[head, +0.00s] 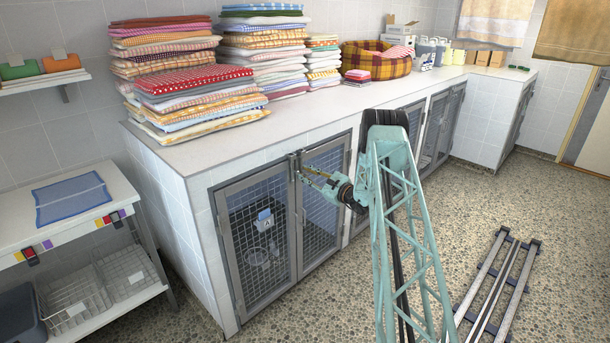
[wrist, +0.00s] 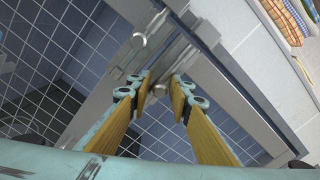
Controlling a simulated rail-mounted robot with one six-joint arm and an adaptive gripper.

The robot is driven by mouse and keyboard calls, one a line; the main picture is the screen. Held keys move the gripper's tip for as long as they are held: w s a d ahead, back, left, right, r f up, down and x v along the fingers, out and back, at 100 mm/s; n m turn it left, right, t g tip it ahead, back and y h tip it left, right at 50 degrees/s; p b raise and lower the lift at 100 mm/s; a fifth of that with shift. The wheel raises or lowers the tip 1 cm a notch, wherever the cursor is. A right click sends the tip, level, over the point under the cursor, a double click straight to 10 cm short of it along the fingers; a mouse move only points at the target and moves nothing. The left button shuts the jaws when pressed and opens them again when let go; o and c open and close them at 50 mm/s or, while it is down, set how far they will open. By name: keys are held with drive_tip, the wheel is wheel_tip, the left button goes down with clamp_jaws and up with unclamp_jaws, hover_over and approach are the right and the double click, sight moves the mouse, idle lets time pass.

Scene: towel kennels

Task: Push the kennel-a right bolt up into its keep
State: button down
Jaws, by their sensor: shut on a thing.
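The two kennel-a mesh doors meet under the counter. The left door (head: 257,240) and right door (head: 325,205) both look closed in the head view. Two metal bolts with round knobs sit side by side at the top of the meeting stiles. My gripper (head: 304,173) is at the right bolt (head: 299,161). In the wrist view my gripper (wrist: 162,78) has its yellow-padded fingers around the right bolt's knob (wrist: 160,89), shut on it. The left bolt's knob (wrist: 138,40) stands free beside the fingers. How far the right bolt reaches into its keep cannot be told.
Folded towel stacks (head: 195,90) stand on the counter (head: 175,152) above the doors. A side shelf unit (head: 80,225) with a blue cloth is at the left. A floor rail (head: 500,280) lies at the right. The floor before the doors is clear.

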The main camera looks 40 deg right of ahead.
drive_tip(key=shift+r, duration=1.8)
drive_tip(key=c, duration=2.6)
unclamp_jaws()
drive_tip(key=shift+r, duration=0.1)
drive_tip(key=shift+c, duration=0.2)
drive_tip(key=shift+s+f, duration=0.1)
drive_tip(key=shift+f, duration=0.1)
drive_tip(key=shift+s, duration=0.2)
drive_tip(key=s+d, duration=0.1)
drive_tip(key=s, duration=1)
drive_tip(key=shift+s+d, duration=0.15)
